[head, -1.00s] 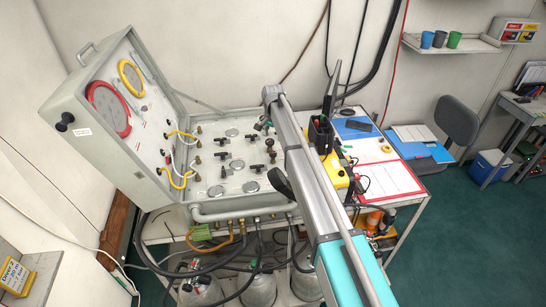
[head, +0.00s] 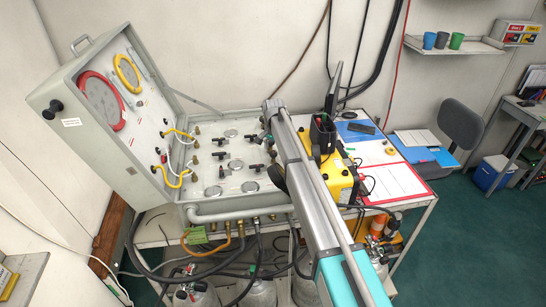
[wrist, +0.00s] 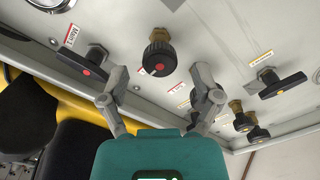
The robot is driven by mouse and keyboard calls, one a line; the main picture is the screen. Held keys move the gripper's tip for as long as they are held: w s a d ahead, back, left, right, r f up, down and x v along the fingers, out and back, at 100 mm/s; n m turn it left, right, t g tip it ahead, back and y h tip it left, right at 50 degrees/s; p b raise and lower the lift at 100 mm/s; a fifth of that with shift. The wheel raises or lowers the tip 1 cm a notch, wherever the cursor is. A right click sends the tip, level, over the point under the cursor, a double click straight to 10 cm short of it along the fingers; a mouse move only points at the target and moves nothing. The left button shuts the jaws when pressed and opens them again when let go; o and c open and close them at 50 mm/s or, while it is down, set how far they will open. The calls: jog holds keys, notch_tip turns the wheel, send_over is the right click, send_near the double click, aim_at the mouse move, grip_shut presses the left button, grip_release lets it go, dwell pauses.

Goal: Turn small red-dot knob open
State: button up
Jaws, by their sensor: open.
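A round black knurled knob with a red dot on its face (wrist: 160,54) stands on a brass stem on the pale panel in the wrist view, at upper middle. My gripper (wrist: 160,77) is open, its two fingers below and to either side of this knob, with nothing between them. Whether the fingertips are level with the knob in depth I cannot tell. A bar-shaped black handle by the "Main 1" label, also with a red dot (wrist: 88,72), is just left of the left finger. In the head view my arm hides this part of the panel (head: 214,175).
Small black knobs on brass stems (wrist: 243,122) sit close to the right finger. Another bar handle (wrist: 283,84) is farther right. In the head view, a yellow case (head: 338,180) stands right of the panel, near my arm. The open lid (head: 92,112) rises at left.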

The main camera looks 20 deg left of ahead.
jog(key=shift+f+b, duration=0.6)
jog(key=shift+f, duration=0.25)
grip_shut()
jog(key=shift+n, duration=0.3)
jog(key=n, duration=0.9)
jog(key=shift+n, duration=2.3)
